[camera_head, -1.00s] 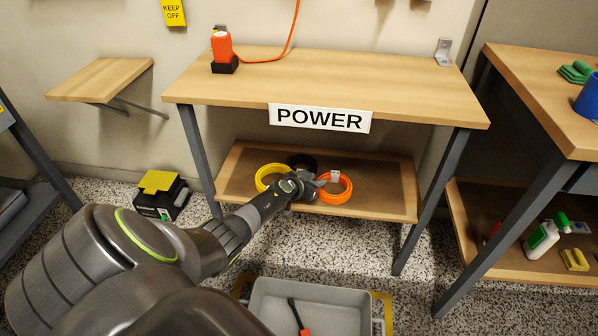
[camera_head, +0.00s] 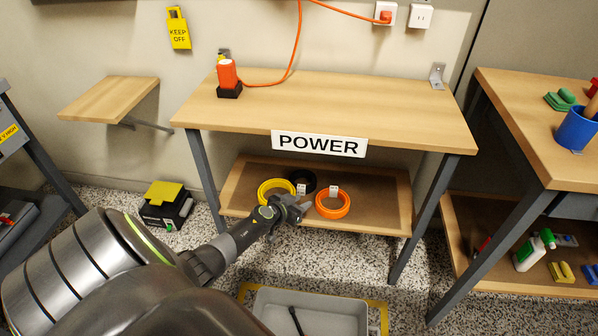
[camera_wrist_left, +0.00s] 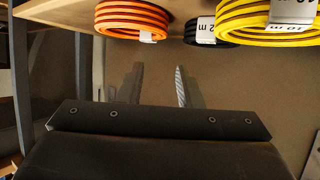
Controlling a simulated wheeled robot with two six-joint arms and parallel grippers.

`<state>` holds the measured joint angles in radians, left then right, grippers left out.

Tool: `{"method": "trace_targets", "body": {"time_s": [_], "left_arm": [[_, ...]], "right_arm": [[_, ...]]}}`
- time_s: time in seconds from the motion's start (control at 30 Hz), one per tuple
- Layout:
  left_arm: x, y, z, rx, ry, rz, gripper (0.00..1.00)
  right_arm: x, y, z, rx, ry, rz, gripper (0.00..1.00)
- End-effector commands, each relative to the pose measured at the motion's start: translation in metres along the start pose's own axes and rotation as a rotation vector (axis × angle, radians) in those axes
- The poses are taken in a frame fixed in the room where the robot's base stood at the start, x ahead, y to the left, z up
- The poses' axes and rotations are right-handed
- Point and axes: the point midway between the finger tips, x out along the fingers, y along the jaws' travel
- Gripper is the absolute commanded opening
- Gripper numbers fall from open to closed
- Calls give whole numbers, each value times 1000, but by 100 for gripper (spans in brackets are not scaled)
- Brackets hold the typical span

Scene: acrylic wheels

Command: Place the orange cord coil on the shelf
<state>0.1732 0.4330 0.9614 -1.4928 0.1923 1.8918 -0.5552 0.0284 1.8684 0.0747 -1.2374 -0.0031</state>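The orange cord coil (camera_head: 333,208) lies flat on the lower wooden shelf (camera_head: 383,212) of the POWER table, to the right of the black coil (camera_head: 306,178) and the yellow coil (camera_head: 264,191). My left gripper (camera_head: 302,208) is in front of the coils, a little left of the orange one and apart from it. In the left wrist view its two fingers (camera_wrist_left: 158,80) stand apart with nothing between them. That view shows the orange coil (camera_wrist_left: 130,22) at the upper left, beyond the fingers. My right gripper is not in view.
A grey bin (camera_head: 345,307) with a dark-handled tool stands on the floor before the table. A black-and-yellow case (camera_head: 166,204) is on the floor at left. The table legs flank the shelf. The shelf's right part is clear.

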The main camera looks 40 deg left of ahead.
Motion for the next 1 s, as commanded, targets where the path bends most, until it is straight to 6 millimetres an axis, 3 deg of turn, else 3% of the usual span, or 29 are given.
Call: {"method": "trace_targets", "body": {"time_s": [0.27,0.47,0.57,0.77,1.0], "left_arm": [[-5,2,2,1,10,-12,32],[-31,6,18,1,65,-145,32],[-56,6,37,-7,50,-258,32],[-114,11,93,-34,-125,-446,32],[-198,51,174,-70,-519,-481,32]], "right_arm": [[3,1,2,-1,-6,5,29],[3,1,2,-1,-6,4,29],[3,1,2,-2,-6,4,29],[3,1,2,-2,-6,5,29],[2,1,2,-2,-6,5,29]]}}
